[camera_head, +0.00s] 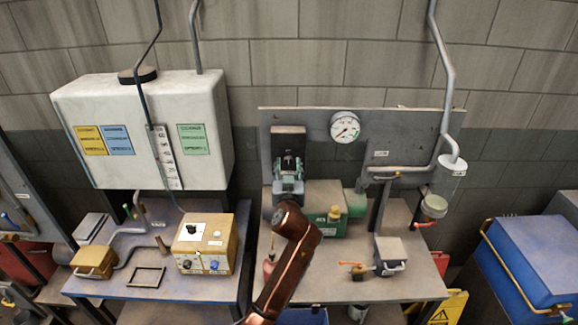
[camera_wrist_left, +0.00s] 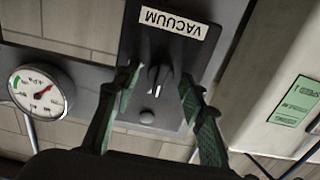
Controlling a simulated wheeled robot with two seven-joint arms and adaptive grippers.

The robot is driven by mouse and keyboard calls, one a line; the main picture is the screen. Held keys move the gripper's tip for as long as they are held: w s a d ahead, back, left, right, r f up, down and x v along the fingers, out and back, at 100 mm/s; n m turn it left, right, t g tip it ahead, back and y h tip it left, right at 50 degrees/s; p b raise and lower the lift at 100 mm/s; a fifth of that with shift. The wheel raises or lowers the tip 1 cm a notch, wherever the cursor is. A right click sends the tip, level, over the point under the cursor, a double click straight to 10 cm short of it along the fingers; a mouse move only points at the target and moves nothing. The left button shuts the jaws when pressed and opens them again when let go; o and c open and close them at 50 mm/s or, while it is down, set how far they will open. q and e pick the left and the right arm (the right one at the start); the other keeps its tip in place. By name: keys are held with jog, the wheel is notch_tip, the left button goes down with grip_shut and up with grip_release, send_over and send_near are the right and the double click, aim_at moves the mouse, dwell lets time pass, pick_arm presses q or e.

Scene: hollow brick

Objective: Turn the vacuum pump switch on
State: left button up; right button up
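The dark vacuum switch box (camera_head: 289,131) is on the grey back panel, left of the gauge. In the left wrist view, which is upside down, its white VACUUM label (camera_wrist_left: 172,20) shows above a small black rotary knob (camera_wrist_left: 158,76). The knob's lever stands nearly in line with the box's long side, with a light mark on it. My left gripper (camera_head: 289,161) is in front of the box. In the wrist view the gripper (camera_wrist_left: 161,78) is open, one finger on each side of the knob, with gaps showing. Contact cannot be told. My right gripper is out of view.
A round gauge (camera_head: 344,126) is right of the box; a green pump (camera_head: 324,213) sits below it. A yellow control box (camera_head: 205,243) and a white tank (camera_head: 150,130) are left. A clear cylinder (camera_head: 446,187) hangs right. The panel between box and gauge is clear.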

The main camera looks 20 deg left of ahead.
pick_arm(q)
grip_shut()
dwell(0.4)
jog(key=m+p, duration=0.3)
jog(key=shift+r+m, duration=0.15)
jog(key=shift+m, duration=0.25)
jog(key=m+p, duration=0.3)
jog(key=m, duration=0.2)
jog(key=shift+d+m+p, duration=0.1)
jog(key=shift+m+p, duration=0.2)
jog(key=shift+p, duration=0.1)
jog(key=m+p, duration=0.3)
jog(key=m, duration=0.2)
jog(key=shift+p, duration=0.3)
jog(key=shift+f+m+p, duration=0.25)
jog(key=shift+m+p, duration=0.75)
jog(key=shift+m, duration=0.7)
jog(key=shift+d, duration=0.1)
jog(key=shift+f, duration=0.1)
jog(key=shift+o, duration=0.7)
grip_release()
